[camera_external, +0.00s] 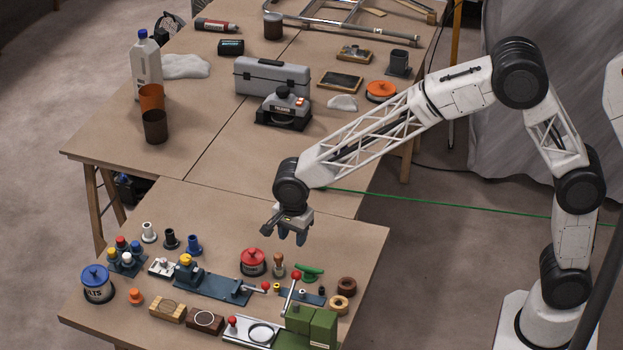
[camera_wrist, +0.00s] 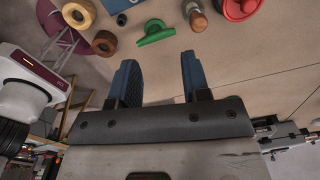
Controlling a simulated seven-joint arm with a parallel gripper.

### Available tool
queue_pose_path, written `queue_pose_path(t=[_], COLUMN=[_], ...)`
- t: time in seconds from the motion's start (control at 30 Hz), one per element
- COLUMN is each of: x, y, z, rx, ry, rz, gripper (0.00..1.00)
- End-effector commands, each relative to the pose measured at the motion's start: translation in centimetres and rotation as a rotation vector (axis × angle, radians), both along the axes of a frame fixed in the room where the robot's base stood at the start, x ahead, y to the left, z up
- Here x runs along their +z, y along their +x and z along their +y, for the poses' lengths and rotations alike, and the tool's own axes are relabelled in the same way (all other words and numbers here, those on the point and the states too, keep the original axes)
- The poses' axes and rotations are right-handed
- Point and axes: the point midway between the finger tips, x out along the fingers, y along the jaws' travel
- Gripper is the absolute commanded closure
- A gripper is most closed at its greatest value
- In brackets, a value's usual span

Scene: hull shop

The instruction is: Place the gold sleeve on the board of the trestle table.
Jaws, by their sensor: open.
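A small yellow-gold piece (camera_external: 185,260) sits on the blue fixture (camera_external: 210,288) on the left part of the near table. It looks like the gold sleeve, but it is too small to be sure. The board (camera_external: 340,235) of the near table is brown, with bare room at its back right. My gripper (camera_external: 292,238) hangs above the board's back middle, to the right of the yellow-gold piece and apart from it. In the wrist view, its two blue fingers (camera_wrist: 156,65) are spread with nothing between them. The yellow-gold piece does not show there.
White, black and blue sleeves (camera_external: 193,245) stand at the back left, an orange one (camera_external: 135,296) nearer the front. A red-lidded tin (camera_external: 253,263), green handle (camera_wrist: 155,33) and tan ring (camera_wrist: 104,43) lie in front of my gripper. A green machine (camera_external: 310,325) stands at the front edge.

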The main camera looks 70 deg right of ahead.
Motion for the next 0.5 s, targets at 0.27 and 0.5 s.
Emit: queue_pose_path(t=[0.27, 0.5], x=[6.1, 10.4], y=[-6.3, -12.3], z=[-3.3, -5.8], rx=[0.267, 0.502], ry=[-0.008, -0.025], rz=[-0.035, -0.068], gripper=[0.57, 0.57])
